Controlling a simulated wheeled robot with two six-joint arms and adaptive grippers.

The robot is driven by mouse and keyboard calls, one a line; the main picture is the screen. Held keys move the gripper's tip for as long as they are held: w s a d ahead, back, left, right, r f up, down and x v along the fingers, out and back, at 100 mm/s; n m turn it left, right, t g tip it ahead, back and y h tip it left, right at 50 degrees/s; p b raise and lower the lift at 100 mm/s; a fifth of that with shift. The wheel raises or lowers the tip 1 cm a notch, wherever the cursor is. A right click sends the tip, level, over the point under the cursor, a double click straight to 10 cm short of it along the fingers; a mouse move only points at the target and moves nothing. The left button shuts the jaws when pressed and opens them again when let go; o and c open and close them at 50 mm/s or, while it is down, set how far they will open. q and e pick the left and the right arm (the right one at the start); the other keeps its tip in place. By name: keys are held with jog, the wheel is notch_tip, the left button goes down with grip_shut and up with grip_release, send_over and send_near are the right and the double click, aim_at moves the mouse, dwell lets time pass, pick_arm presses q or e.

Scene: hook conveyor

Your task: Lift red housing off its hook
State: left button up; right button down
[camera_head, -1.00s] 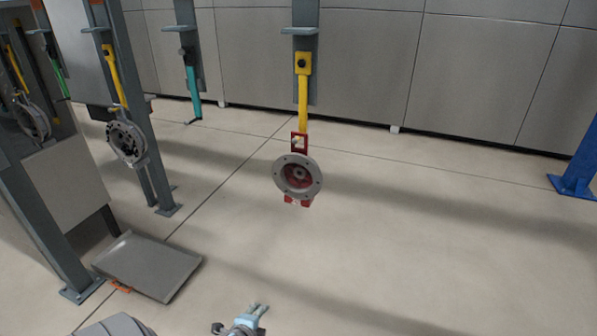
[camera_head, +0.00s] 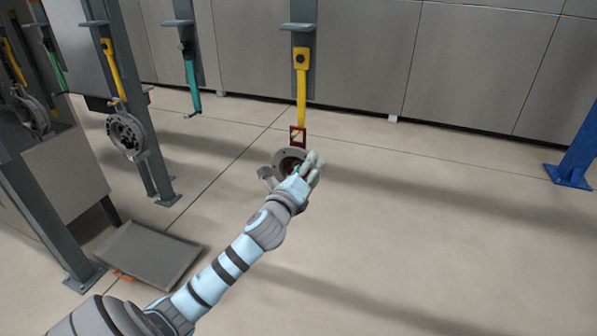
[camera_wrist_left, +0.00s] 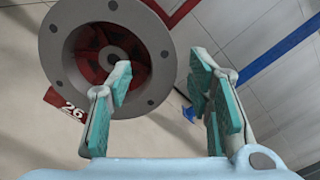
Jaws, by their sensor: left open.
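The red housing (camera_head: 298,137) hangs below a yellow hook (camera_head: 302,85) in the head view. Its round grey flange is partly hidden behind my left gripper (camera_head: 314,168). In the left wrist view, the grey flange (camera_wrist_left: 60,48) with its red inside fills the upper left, and a red tag marked 26 shows below it. My left gripper (camera_wrist_left: 160,70) is open there, with teal pads on its fingers. One finger overlaps the flange and the other is just right of its rim. I cannot tell whether they touch it. My right gripper is not in view.
A grey tray (camera_head: 150,254) stands low at the left beside a grey post. Another grey round part (camera_head: 126,134) hangs from a yellow hook at the left. A teal hook (camera_head: 192,80) hangs empty. The floor at the right is clear up to a blue post (camera_head: 576,160).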

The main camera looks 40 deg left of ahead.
pick_arm(q)
jog(key=shift+x, duration=1)
jog(key=shift+s+f, duration=0.1)
grip_shut()
jog(key=s+d+r+p, duration=0.2)
jog(key=s+d, duration=0.1)
jog(key=s, duration=0.5)
jog(key=s+d+r+p, duration=0.2)
jog(key=s+r, duration=0.1)
jog(key=s, duration=0.6)
jog(key=shift+d+r+p, duration=0.25)
jog(key=shift+d+p, duration=0.15)
